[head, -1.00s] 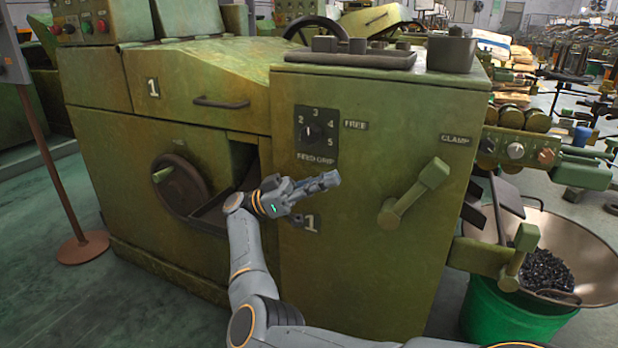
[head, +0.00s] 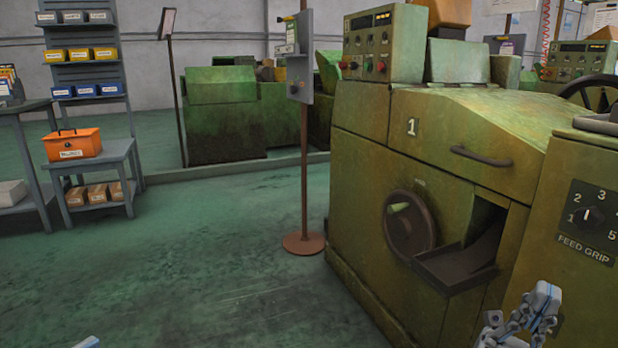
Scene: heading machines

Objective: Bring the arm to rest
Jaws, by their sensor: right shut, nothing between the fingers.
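My right gripper (head: 542,300) shows at the bottom right edge of the head view, with its fingers together and nothing held. It is in front of the lower right of the green machine (head: 385,175), below and left of the FEED GRIP dial (head: 592,216), and it looks clear of both. Most of my right arm is below the frame. A small light grey and blue tip (head: 86,342) at the bottom left edge looks like part of my left gripper; its jaws cannot be made out.
The machine has a handwheel (head: 410,225) and a protruding chute tray (head: 456,268). A post on a round base (head: 305,243) stands left of it. An orange toolbox (head: 72,144) sits on a grey bench (head: 112,158) at far left. The green floor between is open.

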